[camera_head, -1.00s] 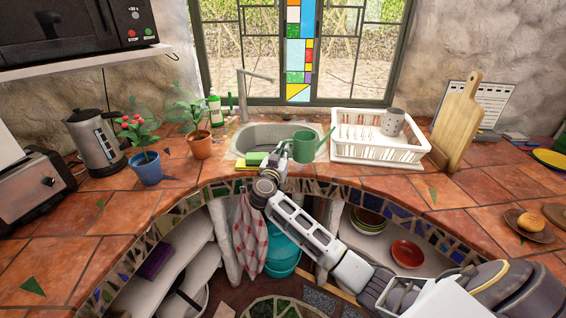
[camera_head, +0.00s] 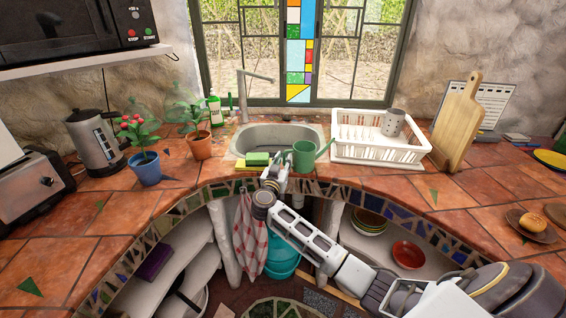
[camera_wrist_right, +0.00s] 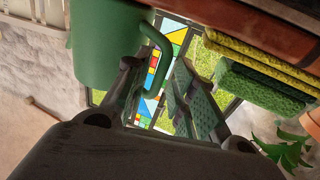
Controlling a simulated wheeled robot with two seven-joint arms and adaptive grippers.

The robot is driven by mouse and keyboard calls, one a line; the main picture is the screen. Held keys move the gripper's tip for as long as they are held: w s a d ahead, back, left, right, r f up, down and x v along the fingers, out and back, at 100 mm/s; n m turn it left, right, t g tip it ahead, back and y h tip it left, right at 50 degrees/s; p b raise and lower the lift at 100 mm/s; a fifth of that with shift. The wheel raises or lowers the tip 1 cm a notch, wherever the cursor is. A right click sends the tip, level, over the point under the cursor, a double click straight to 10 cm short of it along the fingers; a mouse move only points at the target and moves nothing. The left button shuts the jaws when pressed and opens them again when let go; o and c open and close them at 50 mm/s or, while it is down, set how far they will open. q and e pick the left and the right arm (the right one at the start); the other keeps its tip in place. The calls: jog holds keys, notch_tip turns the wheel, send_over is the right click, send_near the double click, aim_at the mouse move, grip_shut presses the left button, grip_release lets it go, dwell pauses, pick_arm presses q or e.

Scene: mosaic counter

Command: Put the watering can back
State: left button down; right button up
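The green watering can (camera_head: 303,158) is upright at the front right edge of the sink, its spout pointing right, and appears to stand on the counter tiles. In the right wrist view the can's body (camera_wrist_right: 105,45) fills the upper left, and its handle curves toward the gap between my fingers. My right gripper (camera_head: 278,168) is just left of the can, at its handle side. In the wrist view my right gripper (camera_wrist_right: 160,92) has its fingers apart, with the window showing between them. My left gripper is not in view.
A green and yellow sponge stack (camera_head: 257,158) lies close left of my right gripper. The sink (camera_head: 272,133) is behind, and a white dish rack (camera_head: 380,152) with a grey cup stands right. Two potted plants, in a blue pot (camera_head: 146,168) and an orange pot (camera_head: 200,146), stand left.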

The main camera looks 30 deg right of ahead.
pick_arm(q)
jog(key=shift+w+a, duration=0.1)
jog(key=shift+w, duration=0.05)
pick_arm(e)
jog(key=shift+r, duration=0.1)
